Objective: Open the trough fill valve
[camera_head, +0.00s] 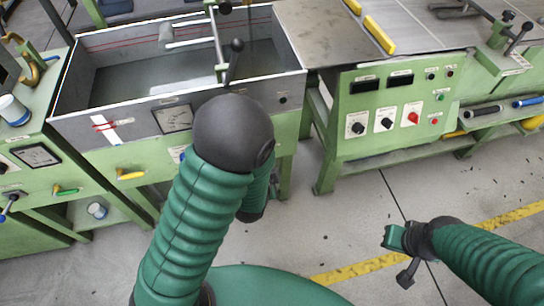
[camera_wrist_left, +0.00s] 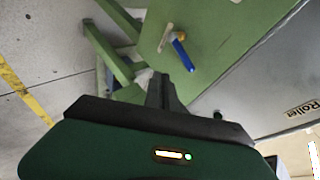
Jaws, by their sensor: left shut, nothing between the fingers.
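The trough (camera_head: 180,97) is a grey open-topped basin on a green frame at the upper left of the head view. A yellow lever handle (camera_head: 130,174) sits on the green front below it. I cannot tell for sure which handle is the fill valve. In the left wrist view a blue lever handle (camera_wrist_left: 183,54) stands out from a green panel, just beyond my left gripper (camera_wrist_left: 160,90), which is shut and empty. In the head view my left arm hides that gripper. My right gripper (camera_head: 400,254) is low at the right, over the floor, with nothing visible in it; its opening is unclear.
A green control cabinet (camera_head: 350,148) with knobs and a red button stands right of the trough. The floor (camera_head: 320,225) between is clear, with a yellow stripe.

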